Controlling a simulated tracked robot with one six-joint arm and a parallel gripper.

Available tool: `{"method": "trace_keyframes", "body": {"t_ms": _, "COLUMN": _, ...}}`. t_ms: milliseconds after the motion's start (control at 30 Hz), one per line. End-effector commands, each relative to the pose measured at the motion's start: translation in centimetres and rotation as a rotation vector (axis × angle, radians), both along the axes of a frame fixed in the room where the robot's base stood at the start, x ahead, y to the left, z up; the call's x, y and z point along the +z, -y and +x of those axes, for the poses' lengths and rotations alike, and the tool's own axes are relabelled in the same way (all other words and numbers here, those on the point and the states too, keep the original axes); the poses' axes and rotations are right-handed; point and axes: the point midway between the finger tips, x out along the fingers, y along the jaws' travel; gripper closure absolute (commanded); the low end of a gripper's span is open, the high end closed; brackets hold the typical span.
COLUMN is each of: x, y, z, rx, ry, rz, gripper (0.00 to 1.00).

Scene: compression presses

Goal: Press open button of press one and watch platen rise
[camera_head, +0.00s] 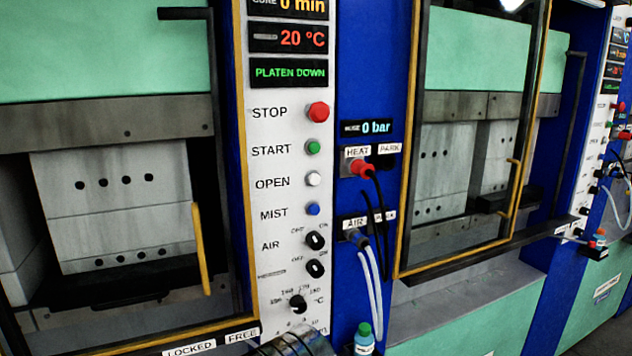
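The white OPEN button (313,179) is on the white control panel (272,220), below the green START button (314,147) and above the blue MIST button (313,209). A red STOP button (318,112) sits higher up. The panel's green display (289,72) reads PLATEN DOWN. The press left of it has a grey platen (110,122) under a green block, resting on a pale mould (115,205). No press number is visible, so I cannot tell which is press one. My gripper is not recognisable in view.
A second press (480,170) stands right, behind a yellow-edged frame. HEAT plug (362,168), AIR hoses (368,265) and a green-capped bottle (364,338) are between them. A yellow handle (201,248) is at the left press. A dark ribbed part at the bottom edge is unclear.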

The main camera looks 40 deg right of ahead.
Motion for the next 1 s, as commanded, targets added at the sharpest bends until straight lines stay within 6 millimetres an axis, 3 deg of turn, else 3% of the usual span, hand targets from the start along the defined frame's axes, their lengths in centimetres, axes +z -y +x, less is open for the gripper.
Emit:
{"method": "trace_keyframes", "body": {"t_ms": 300, "x": 0.00, "y": 0.00, "z": 0.00, "rx": 0.000, "ry": 0.000, "rz": 0.000, "gripper": 1.00}}
{"method": "trace_keyframes", "body": {"t_ms": 1000, "x": 0.00, "y": 0.00, "z": 0.00, "rx": 0.000, "ry": 0.000, "rz": 0.000, "gripper": 1.00}}
